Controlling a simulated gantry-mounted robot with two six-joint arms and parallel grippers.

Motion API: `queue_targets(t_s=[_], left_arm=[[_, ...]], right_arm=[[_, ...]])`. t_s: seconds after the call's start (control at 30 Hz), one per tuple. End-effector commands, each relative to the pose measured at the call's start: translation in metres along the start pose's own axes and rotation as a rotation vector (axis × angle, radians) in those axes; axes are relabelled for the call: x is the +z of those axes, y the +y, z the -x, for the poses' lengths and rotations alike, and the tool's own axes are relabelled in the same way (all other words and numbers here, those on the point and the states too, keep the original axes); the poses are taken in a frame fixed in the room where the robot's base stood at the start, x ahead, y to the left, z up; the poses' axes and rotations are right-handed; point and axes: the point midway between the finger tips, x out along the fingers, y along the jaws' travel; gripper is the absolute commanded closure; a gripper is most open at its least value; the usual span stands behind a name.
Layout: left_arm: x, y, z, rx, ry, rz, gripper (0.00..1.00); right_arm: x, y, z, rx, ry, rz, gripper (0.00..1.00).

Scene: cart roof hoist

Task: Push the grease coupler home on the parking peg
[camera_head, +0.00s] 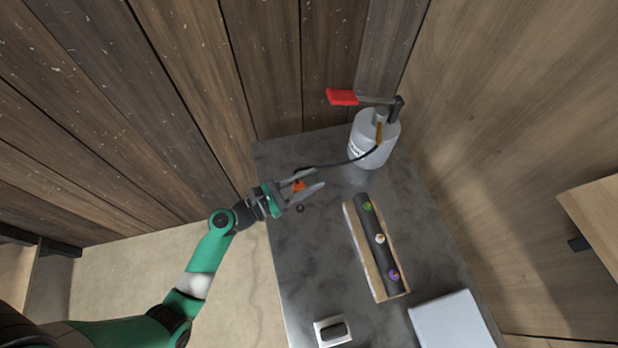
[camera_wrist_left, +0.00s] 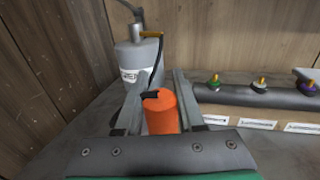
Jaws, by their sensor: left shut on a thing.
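My left gripper (camera_head: 318,178) is shut on the orange grease coupler (camera_head: 298,185), above the left part of the dark bench. In the left wrist view the coupler (camera_wrist_left: 161,114) is an orange cylinder between the two fingers, with a black fitting on top. A black hose (camera_head: 335,163) runs from the fitting to the grey grease pump (camera_head: 362,153). A small dark round thing (camera_head: 300,208) on the bench lies just in front of the gripper; I cannot tell whether it is the parking peg. The coupler's lower end is hidden. My right gripper is out of view.
A dark bar with green, white and purple fittings on a wooden block (camera_head: 364,262) lies right of the gripper. The pump has a red-handled lever (camera_head: 342,97). A white box (camera_head: 451,322) and a small black-topped block (camera_head: 333,331) stand at the front. Bare bench (camera_head: 300,265) lies between.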

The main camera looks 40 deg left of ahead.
Motion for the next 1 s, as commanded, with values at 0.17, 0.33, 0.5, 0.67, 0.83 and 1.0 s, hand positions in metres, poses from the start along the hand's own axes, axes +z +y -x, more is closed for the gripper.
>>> queue_targets(t_s=[0.17, 0.33, 0.5, 0.67, 0.83, 1.0], left_arm=[[-0.023, 0.0, 0.0, 0.0, 0.001, -0.001, 1.0], [-0.042, 0.0, 0.0, 0.0, 0.001, 0.0, 1.0], [-0.054, 0.0, 0.0, 0.0, 0.0, -0.001, 1.0], [-0.056, 0.0, 0.0, 0.001, 0.0, -0.001, 1.0], [-0.055, 0.0, 0.0, 0.0, 0.0, -0.001, 1.0], [-0.055, 0.0, 0.0, 0.001, 0.0, -0.001, 1.0]], right_arm=[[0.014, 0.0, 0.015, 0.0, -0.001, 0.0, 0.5], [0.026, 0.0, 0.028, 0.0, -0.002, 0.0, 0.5], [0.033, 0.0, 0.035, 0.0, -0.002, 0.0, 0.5], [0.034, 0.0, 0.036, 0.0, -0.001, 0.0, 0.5], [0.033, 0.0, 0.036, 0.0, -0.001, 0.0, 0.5], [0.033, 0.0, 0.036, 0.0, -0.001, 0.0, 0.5]])
